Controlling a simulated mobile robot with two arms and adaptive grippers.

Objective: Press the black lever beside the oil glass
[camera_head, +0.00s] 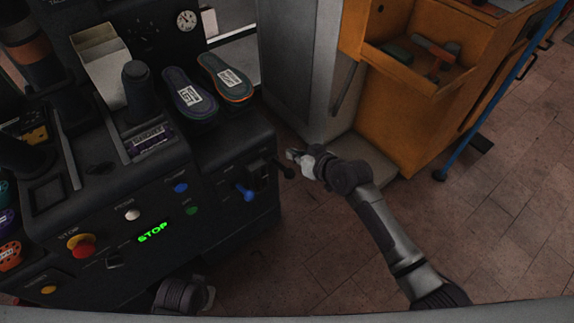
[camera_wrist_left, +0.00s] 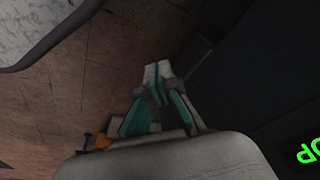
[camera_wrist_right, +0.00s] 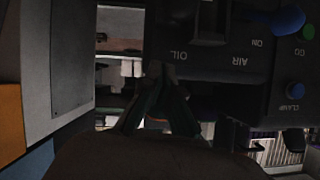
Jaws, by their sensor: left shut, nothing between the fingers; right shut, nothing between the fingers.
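The black lever (camera_head: 287,172) sticks out of the right front of the dark machine, right of a blue-knobbed lever (camera_head: 245,193). My right gripper (camera_head: 293,154) is shut and empty, just above and beside the black lever's knob; I cannot tell whether they touch. In the right wrist view its shut fingertips (camera_wrist_right: 164,72) are near the upside-down OIL label on the machine panel (camera_wrist_right: 200,58). The oil glass cannot be made out. My left gripper is mostly hidden low in the head view; in the left wrist view its fingertips (camera_wrist_left: 158,70) are shut and empty.
Two insoles (camera_head: 190,95) lie on top. A grey cabinet (camera_head: 298,65) and orange cabinet (camera_head: 395,105) stand behind my right arm.

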